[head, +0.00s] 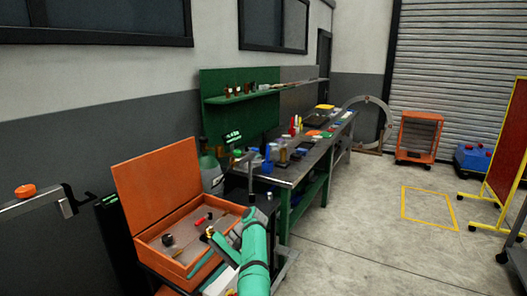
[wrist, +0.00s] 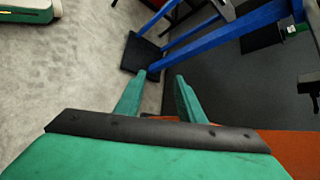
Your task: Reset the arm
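My gripper (wrist: 159,85) shows in the wrist view with its two green fingers apart. Nothing shows between the fingertips. In the head view my green arm (head: 254,256) rises from the bottom edge, beside an open orange case (head: 160,190). Its end is hard to make out there against the case and the bench. In the wrist view an orange surface (wrist: 290,150) lies at the lower right, close to the gripper. I cannot tell whether they touch.
A dark workbench (head: 290,180) loaded with tools stands along the wall behind the arm. Blue bars (wrist: 215,37) and a black plate (wrist: 139,53) lie beyond the fingers. An orange cart (head: 418,137) stands at the back.

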